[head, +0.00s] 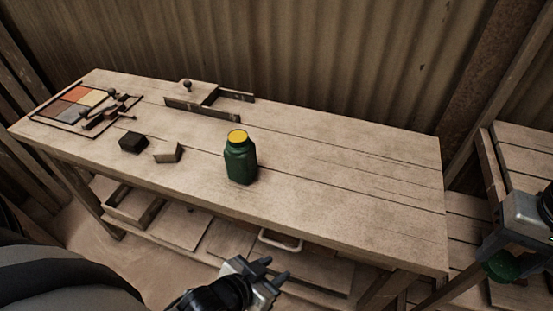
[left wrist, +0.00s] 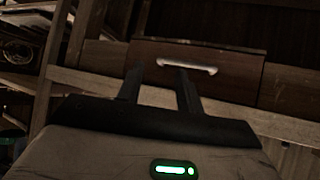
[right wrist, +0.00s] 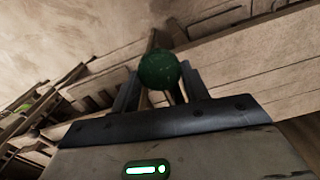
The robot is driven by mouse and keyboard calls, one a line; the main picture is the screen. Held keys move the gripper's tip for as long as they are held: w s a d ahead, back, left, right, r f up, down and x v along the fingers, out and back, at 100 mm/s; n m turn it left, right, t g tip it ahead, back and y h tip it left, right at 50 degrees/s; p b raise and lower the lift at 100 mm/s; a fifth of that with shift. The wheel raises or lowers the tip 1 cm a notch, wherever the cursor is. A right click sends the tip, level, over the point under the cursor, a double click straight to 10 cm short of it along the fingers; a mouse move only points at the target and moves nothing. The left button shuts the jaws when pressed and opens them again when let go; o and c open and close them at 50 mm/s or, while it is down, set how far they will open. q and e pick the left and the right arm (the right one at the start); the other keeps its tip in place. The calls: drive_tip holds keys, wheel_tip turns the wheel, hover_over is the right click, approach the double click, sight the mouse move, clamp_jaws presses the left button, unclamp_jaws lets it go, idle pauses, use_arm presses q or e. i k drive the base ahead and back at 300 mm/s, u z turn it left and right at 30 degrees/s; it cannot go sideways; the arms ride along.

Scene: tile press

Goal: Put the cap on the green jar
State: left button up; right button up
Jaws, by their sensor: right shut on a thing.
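The green jar (head: 241,163) stands upright on the workbench, and a yellow surface shows at its top. My right gripper (head: 500,262) is at the right edge of the head view, shut on a round green cap (head: 503,267), well to the right of the jar. The cap also shows between the fingers in the right wrist view (right wrist: 159,70). My left gripper (head: 272,268) is open and empty in front of the bench, below its top. Its two spread fingers show in the left wrist view (left wrist: 158,90), with a drawer beyond them.
The workbench (head: 350,175) is clear right of the jar. A dark block (head: 133,142) and a light block (head: 167,152) lie left of it. A tray of coloured tiles (head: 75,103) and a wooden press (head: 205,97) are further back. Another wooden bench (head: 525,150) stands at right.

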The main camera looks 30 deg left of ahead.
sight(240, 158)
drive_tip(key=k, duration=0.6)
drive_tip(key=u, duration=0.85)
drive_tip(key=i, duration=0.5)
drive_tip(key=u, duration=0.05)
